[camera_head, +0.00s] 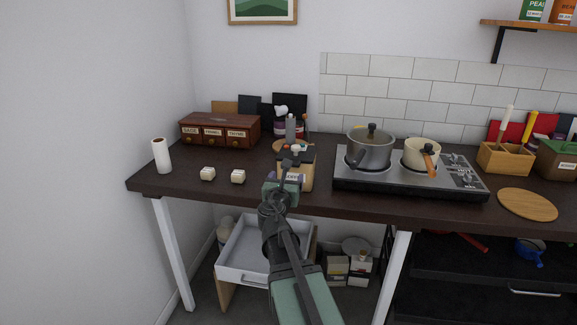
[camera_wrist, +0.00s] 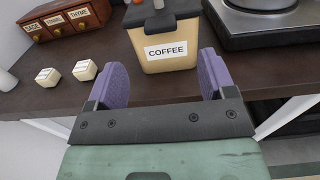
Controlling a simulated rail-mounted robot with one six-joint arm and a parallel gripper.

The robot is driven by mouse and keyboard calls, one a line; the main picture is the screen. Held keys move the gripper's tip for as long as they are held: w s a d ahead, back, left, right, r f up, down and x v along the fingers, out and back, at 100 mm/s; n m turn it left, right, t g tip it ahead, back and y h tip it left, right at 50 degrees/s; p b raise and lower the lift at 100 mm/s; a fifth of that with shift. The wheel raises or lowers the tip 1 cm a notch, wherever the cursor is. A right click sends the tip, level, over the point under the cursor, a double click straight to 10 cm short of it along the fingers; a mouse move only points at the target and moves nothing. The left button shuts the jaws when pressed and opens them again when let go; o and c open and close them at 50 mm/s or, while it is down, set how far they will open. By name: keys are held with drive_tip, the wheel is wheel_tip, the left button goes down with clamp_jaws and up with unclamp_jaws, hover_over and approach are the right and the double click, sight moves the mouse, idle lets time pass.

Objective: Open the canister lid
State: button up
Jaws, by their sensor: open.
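The canister (camera_wrist: 172,62) is tan with a white COFFEE label and stands upright near the counter's front edge. Its dark grey lid (camera_wrist: 150,21) sits on top, cut off by the top of the wrist view, where a small grey piece shows. In the head view the canister (camera_head: 308,174) is partly hidden behind my gripper (camera_head: 286,178). In the wrist view my gripper (camera_wrist: 163,72) is open and empty. Its two purple fingers are on the near side of the canister, one toward each side, with nothing between them.
A hob (camera_head: 405,183) with two pots is close on the right.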

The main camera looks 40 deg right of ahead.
approach(296, 155)
drive_tip(key=x, duration=0.4)
drive_tip(key=shift+w+d+f, duration=0.2)
drive_tip(key=shift+w+f, duration=0.05)
drive_tip(key=shift+w, duration=0.1)
